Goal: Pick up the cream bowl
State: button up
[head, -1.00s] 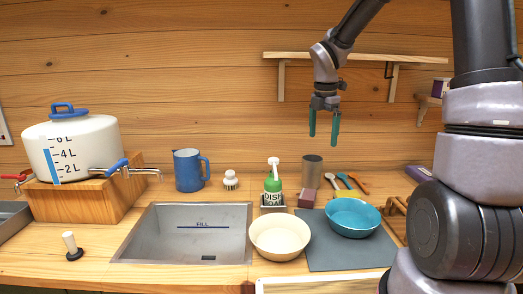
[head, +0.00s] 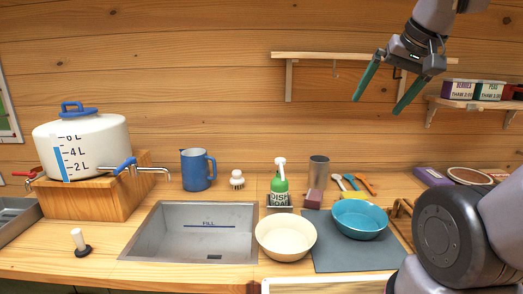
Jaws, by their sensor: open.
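The cream bowl (head: 286,238) stands upright on the wooden counter, between the sink and the grey mat. It looks empty. My gripper (head: 382,95) is high above the counter at the upper right, in front of the wall shelf. Its two teal fingers are spread apart with nothing between them, tilted down to the left. It is well above and to the right of the cream bowl, apart from it.
A teal bowl (head: 359,221) stands on the grey mat (head: 330,262), just right of the cream bowl. The sink (head: 190,235) lies to the left.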

aim_at(283, 237)
jog(key=j+z, duration=0.1)
jog(key=j, duration=0.3)
jog(key=k+j+z, duration=0.1)
jog(key=j, duration=0.35)
jog(key=k+j+z, duration=0.1)
jog(key=j, duration=0.3)
jog(key=k+j+z, duration=0.1)
jog(key=j, duration=0.3)
jog(key=k+j+z, duration=0.1)
jog(key=j, duration=0.3)
jog(key=k+j, duration=0.2)
jog(key=j, duration=0.15)
jog(key=k+j+z, duration=0.15)
jog(key=j, duration=0.25)
